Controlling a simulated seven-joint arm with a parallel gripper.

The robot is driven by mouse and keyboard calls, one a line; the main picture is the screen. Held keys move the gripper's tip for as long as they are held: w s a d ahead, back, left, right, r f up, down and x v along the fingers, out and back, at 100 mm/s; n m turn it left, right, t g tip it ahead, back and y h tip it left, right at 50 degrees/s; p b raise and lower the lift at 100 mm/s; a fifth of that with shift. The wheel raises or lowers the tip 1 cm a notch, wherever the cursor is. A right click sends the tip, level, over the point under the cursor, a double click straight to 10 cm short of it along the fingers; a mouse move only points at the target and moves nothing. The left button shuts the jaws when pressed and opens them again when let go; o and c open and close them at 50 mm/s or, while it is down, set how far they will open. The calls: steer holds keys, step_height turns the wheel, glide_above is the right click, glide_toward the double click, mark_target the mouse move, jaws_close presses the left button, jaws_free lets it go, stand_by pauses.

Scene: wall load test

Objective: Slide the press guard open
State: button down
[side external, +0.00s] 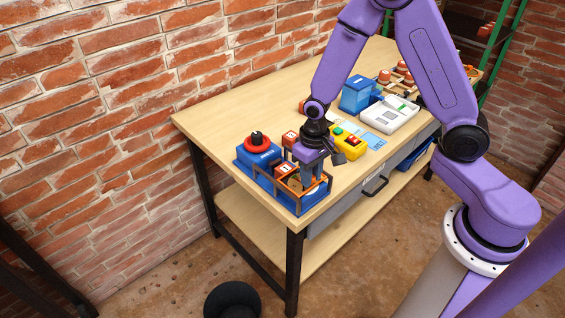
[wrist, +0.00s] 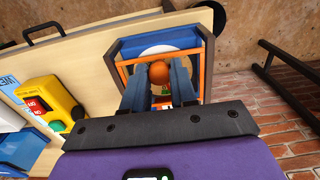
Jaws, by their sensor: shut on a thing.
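The blue press (side external: 262,178) stands at the near left corner of the bench, with a red ring and black knob on its left part. Its press guard (side external: 322,188) looks like an orange frame at the right end; in the wrist view the orange frame (wrist: 205,75) crosses a blue-walled bay with a pale round disc (wrist: 150,52). My gripper (side external: 312,168) is over this end. In the wrist view my gripper (wrist: 159,70) has its two dark fingers on either side of an orange round knob (wrist: 159,72) and is shut on it. How far the guard stands open is unclear.
A yellow box with buttons (side external: 349,143) stands just right of my gripper. A blue box (side external: 360,94) and white tray (side external: 390,120) are farther along the bench. The brick wall (side external: 120,90) is behind. The bench top (side external: 225,110) is clear along the wall.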

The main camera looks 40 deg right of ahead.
steer(key=shift+s, duration=0.3)
steer(key=c, duration=1)
jaws_free()
steer(key=shift+o, duration=0.2)
steer(key=shift+r, duration=0.15)
steer(key=shift+r, duration=3.4)
